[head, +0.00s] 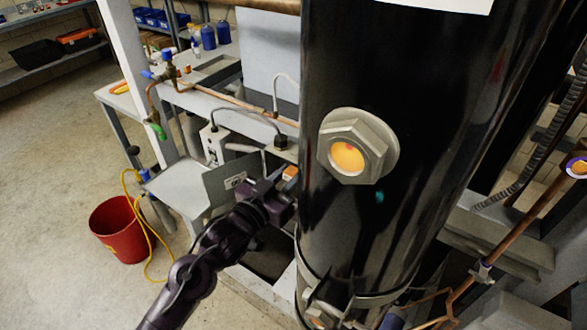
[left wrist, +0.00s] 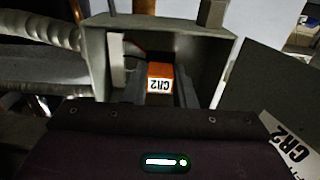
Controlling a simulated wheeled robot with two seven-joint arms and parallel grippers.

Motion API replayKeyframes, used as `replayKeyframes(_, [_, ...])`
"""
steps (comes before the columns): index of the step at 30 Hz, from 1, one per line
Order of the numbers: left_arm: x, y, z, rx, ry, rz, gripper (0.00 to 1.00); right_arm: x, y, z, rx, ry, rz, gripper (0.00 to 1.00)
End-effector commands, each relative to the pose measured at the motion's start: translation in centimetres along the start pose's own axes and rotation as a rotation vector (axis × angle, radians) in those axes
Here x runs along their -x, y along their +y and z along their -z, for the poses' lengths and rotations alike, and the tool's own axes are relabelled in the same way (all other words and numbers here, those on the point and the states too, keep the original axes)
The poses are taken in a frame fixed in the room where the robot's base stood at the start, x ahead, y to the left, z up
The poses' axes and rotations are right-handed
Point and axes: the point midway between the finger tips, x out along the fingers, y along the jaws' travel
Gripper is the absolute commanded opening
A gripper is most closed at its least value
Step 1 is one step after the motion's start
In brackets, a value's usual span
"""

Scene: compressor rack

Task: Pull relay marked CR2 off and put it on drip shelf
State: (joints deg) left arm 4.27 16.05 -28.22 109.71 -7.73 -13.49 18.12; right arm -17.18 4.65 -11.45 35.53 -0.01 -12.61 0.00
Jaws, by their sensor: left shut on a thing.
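The relay (left wrist: 159,72) is a small orange block with a white CR2 label, upside down in the left wrist view. It lies between the dark fingers of my left gripper (left wrist: 160,94), which is shut on it, in front of or inside an open grey box (left wrist: 98,60). I cannot tell whether it is still seated. In the head view the orange relay (head: 290,173) shows at the tip of my left gripper (head: 281,192), beside the black cylinder. A pale flat shelf (head: 178,194) lies left of the gripper; I cannot tell if it is the drip shelf. My right gripper is not in view.
The open grey door (left wrist: 270,95) of the box carries a CR2 label. A large black cylinder (head: 420,130) with a sight glass (head: 348,155) stands close right of the gripper. Copper pipes (head: 215,102) run behind. A red bucket (head: 118,232) and yellow hose stand on the floor.

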Motion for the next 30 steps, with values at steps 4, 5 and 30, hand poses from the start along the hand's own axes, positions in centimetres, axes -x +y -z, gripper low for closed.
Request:
replayKeyframes(4, [0.6, 0.0, 0.0, 0.000, -0.002, 0.001, 0.00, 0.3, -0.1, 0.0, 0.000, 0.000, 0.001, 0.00])
replayKeyframes(5, [0.8, 0.0, 0.0, 0.000, -0.002, 0.001, 0.00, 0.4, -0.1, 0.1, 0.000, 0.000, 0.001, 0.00])
replayKeyframes(30, [4.1, 0.0, 0.1, 0.000, 0.000, 0.000, 0.00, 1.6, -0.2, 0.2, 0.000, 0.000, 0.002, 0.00])
